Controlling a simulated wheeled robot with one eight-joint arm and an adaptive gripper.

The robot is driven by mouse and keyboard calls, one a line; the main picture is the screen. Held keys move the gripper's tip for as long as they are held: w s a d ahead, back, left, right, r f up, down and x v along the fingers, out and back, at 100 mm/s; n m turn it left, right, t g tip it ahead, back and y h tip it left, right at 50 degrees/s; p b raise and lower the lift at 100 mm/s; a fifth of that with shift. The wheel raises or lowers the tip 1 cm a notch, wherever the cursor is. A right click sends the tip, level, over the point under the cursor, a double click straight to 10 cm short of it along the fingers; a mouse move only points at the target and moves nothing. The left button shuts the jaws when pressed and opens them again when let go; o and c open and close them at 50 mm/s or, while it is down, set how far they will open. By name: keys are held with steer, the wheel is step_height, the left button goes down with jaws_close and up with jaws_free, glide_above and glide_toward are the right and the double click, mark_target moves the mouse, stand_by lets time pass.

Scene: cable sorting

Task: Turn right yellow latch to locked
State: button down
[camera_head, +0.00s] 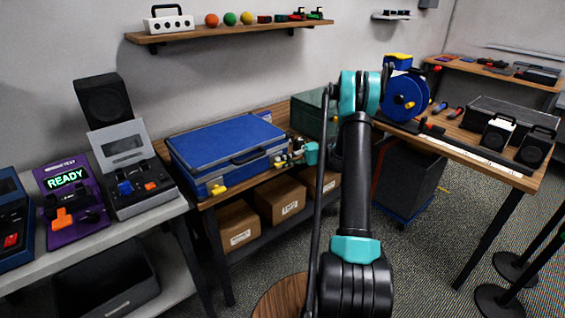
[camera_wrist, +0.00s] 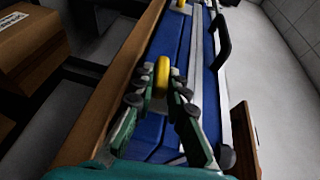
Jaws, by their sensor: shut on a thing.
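A closed blue case (camera_head: 225,140) lies on the wooden bench in the head view, with a dark carrying handle on its front. Its left yellow latch (camera_head: 218,187) is on the front left corner. My gripper (camera_head: 287,158) is at the front right of the case. In the wrist view, the right yellow latch (camera_wrist: 162,75) sits between the fingertips of my gripper (camera_wrist: 161,86), which is shut on it. The case's blue front (camera_wrist: 195,60) and handle (camera_wrist: 221,40) lie beyond. The other yellow latch (camera_wrist: 180,4) shows at the top edge. The fingers partly hide the latch's sides.
Cardboard boxes (camera_head: 279,199) stand on the shelf under the bench. A green case (camera_head: 314,115) sits behind my gripper. Left is a bench with a purple device (camera_head: 70,205) reading READY. A blue cable reel (camera_head: 406,97) stands on the right table.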

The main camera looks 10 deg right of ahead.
steer(key=shift+m+y, duration=0.3)
steer(key=shift+y, duration=0.2)
stand_by(0.3)
steer(key=c, duration=1.5)
jaws_free()
steer(key=shift+c, duration=0.2)
steer(key=o, duration=1)
steer(key=r, duration=0.8)
steer(key=shift+w+a+r, duration=0.15)
steer(key=shift+w+r, duration=0.1)
steer(key=shift+w, duration=0.05)
steer(key=shift+r, duration=0.35)
steer(key=shift+s+d+r, duration=0.3)
steer(key=shift+d+r, duration=0.15)
steer(key=shift+r, duration=0.05)
steer(key=shift+c, duration=0.5)
steer(key=shift+a+f, duration=0.1)
steer(key=shift+a, duration=0.15)
steer(key=c, duration=0.9)
